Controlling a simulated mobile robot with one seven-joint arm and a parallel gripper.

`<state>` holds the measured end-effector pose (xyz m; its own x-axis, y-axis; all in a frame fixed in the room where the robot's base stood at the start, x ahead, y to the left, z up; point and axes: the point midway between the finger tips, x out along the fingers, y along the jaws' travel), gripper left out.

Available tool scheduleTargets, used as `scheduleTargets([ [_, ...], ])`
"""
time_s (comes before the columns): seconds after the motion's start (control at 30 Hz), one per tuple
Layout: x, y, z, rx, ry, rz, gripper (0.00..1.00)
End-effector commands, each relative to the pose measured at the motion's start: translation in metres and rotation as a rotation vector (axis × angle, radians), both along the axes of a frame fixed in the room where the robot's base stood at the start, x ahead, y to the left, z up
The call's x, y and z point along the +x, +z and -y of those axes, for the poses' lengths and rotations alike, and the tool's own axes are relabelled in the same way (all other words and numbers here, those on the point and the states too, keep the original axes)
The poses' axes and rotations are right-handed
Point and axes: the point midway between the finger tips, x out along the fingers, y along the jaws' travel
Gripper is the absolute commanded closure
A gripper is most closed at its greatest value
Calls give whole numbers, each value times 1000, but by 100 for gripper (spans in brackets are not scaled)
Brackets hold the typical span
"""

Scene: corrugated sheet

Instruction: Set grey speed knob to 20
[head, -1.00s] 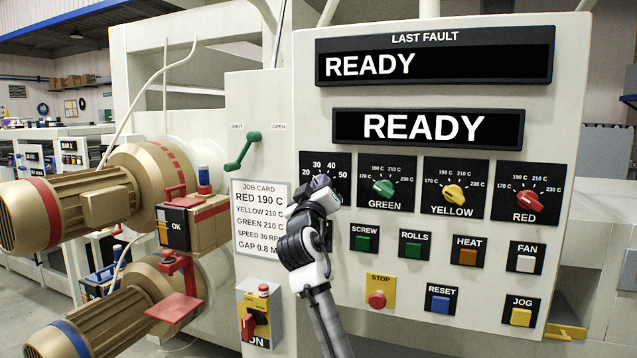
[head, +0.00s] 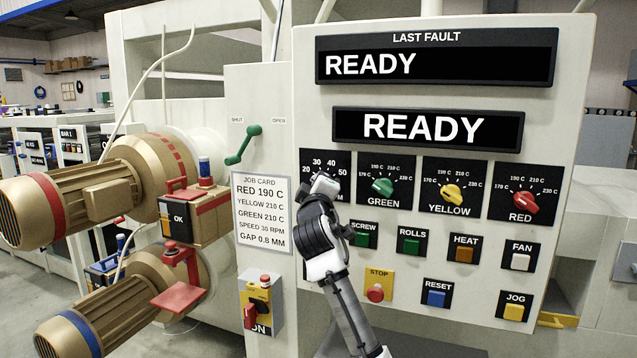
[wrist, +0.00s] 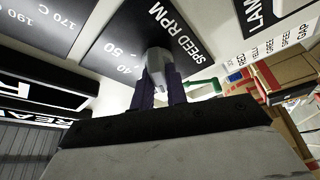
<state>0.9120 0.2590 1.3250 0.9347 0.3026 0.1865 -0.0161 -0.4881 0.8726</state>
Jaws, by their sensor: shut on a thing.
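The grey speed knob (wrist: 157,64) sits on a black dial plate marked SPEED RPM (wrist: 125,50) in the wrist view. My gripper (wrist: 160,88) has its two dark fingers shut on the knob's sides. In the head view my gripper (head: 323,186) is at the lower part of the speed dial plate (head: 318,160), whose marks 20 to 50 show above it.
To the right are the green knob (head: 382,186), yellow knob (head: 450,194) and red knob (head: 524,202). Push buttons such as the green SCREW button (head: 362,239) lie below. A green lever (head: 244,145) and job card (head: 262,215) are to the left.

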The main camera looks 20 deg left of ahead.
Motion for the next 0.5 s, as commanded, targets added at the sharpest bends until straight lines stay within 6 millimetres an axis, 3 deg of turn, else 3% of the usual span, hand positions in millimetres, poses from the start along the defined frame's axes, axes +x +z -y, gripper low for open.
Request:
scheduleTargets([
  [0.3,0,-1,-1,-4,0,0,100],
  [0.33,0,-1,-1,-4,0,0,84],
  [0.5,0,-1,0,-3,0,0,64],
])
